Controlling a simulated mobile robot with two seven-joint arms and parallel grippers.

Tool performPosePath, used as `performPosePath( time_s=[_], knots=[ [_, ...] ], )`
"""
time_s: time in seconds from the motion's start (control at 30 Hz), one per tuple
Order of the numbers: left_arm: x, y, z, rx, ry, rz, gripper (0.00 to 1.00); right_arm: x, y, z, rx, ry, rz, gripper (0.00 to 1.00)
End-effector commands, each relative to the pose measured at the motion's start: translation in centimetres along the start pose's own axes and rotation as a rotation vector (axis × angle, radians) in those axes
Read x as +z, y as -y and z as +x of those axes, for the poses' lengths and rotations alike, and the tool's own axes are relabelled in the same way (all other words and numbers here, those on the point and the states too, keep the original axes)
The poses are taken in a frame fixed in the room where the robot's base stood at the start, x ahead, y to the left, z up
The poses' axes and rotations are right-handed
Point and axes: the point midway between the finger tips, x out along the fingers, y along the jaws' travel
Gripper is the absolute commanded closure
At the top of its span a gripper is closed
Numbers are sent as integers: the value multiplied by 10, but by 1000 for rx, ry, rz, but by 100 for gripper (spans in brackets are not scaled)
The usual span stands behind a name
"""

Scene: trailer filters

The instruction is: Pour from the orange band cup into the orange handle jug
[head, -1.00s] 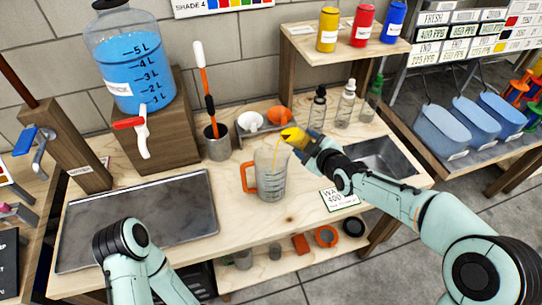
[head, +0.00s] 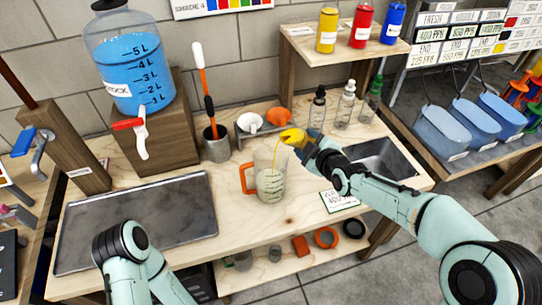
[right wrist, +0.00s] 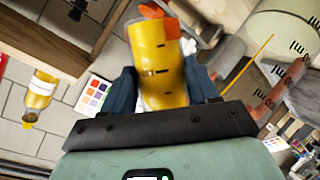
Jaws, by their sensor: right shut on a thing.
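My right gripper (head: 305,141) is shut on the orange band cup (head: 292,136), tilted steeply above the right side of the jug. In the right wrist view the cup (right wrist: 157,65) is clear, filled with yellow liquid, has dark marks and shows orange at its top, between the fingers (right wrist: 160,95). A thin yellow stream (right wrist: 247,68) leaves it. The orange handle jug (head: 270,180) stands upright on the bench, its handle to the left, pale liquid in its lower part. It partly shows in the right wrist view (right wrist: 288,50).
A metal tray (head: 140,222) lies on the bench at left. A blue-filled dispenser (head: 130,70) stands behind it. A grey pot (head: 216,148) with a stirrer, funnels (head: 279,116) and several bottles (head: 343,104) stand behind the jug. A sink (head: 385,160) is at right.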

Motion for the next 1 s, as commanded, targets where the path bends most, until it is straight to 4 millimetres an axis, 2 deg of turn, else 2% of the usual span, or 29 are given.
performPosePath(
  time_s=[1.0],
  knots=[
    [-1,-3,-7,1,-3,1,57,0,-2,0,32,17,-83,83]
  ],
)
